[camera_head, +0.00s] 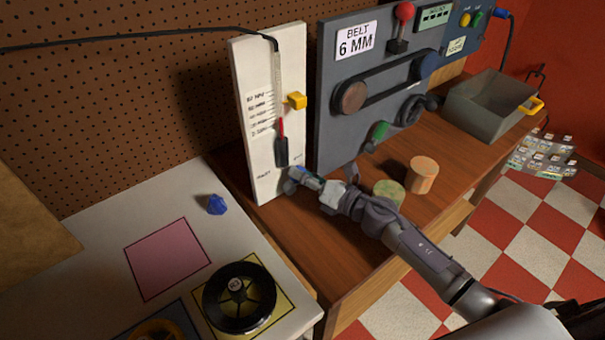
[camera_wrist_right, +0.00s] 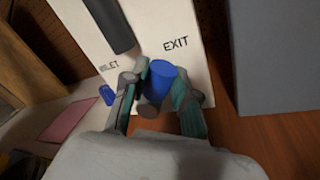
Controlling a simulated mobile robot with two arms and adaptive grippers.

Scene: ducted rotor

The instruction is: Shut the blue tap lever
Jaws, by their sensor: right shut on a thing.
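A blue cylindrical piece, seemingly the blue tap lever (camera_wrist_right: 158,80), is between the fingers of my right gripper (camera_wrist_right: 160,90) in the right wrist view. It sits in front of the lower part of a white upright panel (camera_wrist_right: 190,25), below the word EXIT. In the head view my right gripper (camera_head: 299,178) is at the lower right corner of the white panel (camera_head: 250,100) and mostly hides the lever. The gripper is shut on the blue piece. The lever's base and exact angle are hidden. My left gripper is not in view.
A grey belt board (camera_head: 340,135) stands right of the panel. An orange-brown cylinder (camera_head: 422,175) and a green-topped one (camera_head: 388,190) stand near my right arm. A blue faceted piece (camera_head: 216,204), pink square (camera_head: 167,258) and black wheel (camera_head: 239,297) are on the white surface at left.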

